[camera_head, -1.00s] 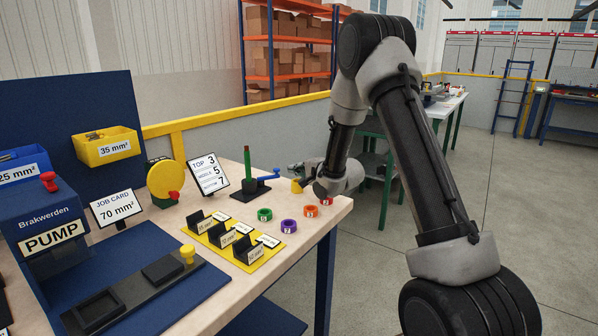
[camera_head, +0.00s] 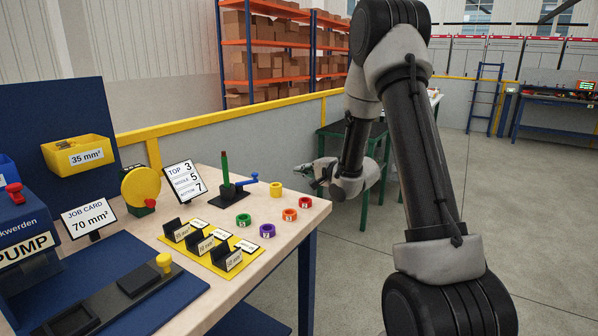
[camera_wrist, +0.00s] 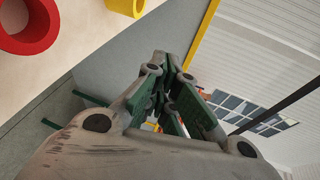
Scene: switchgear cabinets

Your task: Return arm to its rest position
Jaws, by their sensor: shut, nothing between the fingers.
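My gripper (camera_head: 316,173) is beyond the right end of the workbench (camera_head: 296,218), raised a little above its top and pointing left. It is shut and empty. In the wrist view, my gripper (camera_wrist: 168,85) shows its green-padded fingers close together. The head view shows my arm bent, rising from the lower right and folding down to the wrist. The wrist view also shows part of a red ring (camera_wrist: 28,28) and a yellow ring (camera_wrist: 125,5) at the upper left, both apart from the fingers.
On the bench stand a yellow ring (camera_head: 276,189), a green ring (camera_head: 243,220), a purple ring (camera_head: 267,230), orange and red rings, a post stand (camera_head: 226,185), a yellow holder tray (camera_head: 240,262) and a card (camera_head: 185,182). A green-legged table (camera_head: 372,190) stands behind my wrist. Floor at right is clear.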

